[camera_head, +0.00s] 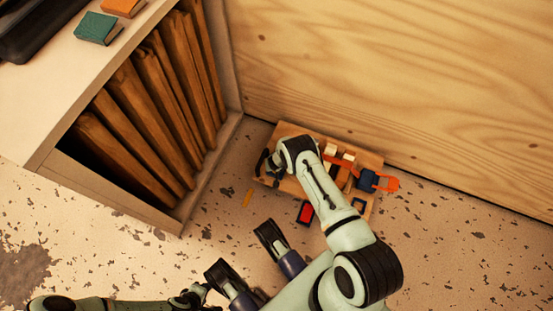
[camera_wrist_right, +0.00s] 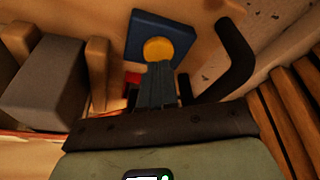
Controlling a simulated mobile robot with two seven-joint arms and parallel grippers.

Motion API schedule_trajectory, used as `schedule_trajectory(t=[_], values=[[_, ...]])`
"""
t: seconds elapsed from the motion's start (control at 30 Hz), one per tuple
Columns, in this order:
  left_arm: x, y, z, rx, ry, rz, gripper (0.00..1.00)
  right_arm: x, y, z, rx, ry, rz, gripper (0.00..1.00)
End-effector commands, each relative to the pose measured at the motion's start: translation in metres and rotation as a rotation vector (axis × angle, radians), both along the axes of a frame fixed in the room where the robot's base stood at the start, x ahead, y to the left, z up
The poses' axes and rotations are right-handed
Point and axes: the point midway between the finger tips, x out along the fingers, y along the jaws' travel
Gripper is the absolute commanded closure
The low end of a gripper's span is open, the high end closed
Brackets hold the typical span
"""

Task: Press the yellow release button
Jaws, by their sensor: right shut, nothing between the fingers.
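The yellow button (camera_wrist_right: 158,49) is round and sits on a dark blue block (camera_wrist_right: 140,28) in the right wrist view. My right gripper (camera_wrist_right: 158,66) is shut and empty. Its fingertips are at the lower edge of the button in the picture; I cannot tell whether they touch it. In the head view my right gripper (camera_head: 268,165) is over the left end of a wooden board (camera_head: 372,161) on the floor, and the button is hidden there. My left arm comes in along the bottom edge, and its gripper (camera_head: 192,297) is too unclear to judge.
A black curved bar (camera_wrist_right: 237,58) stands right of the button, and a grey block (camera_wrist_right: 45,85) is at left. A shelf (camera_head: 222,140) with upright brown boards is left of the wooden board. A plywood wall (camera_head: 400,75) is behind. A red-topped block (camera_head: 305,212) lies in front.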

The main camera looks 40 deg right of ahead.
Motion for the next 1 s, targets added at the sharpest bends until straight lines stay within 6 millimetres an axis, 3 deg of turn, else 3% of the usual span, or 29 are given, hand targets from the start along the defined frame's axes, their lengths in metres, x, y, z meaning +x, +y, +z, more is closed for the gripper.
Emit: schedule_trajectory(t=[0.57, 1.0], values=[[0.002, 0.0, -0.015, 0.0, 0.002, 0.0, 0.57, 0.0, 0.0, -0.019, 0.001, 0.001, 0.0, 1.0], [0.001, 0.0, -0.005, 0.0, 0.001, 0.0, 0.57, 0.0, 0.0, 0.001, 0.0, 0.0, 0.001, 1.0]])
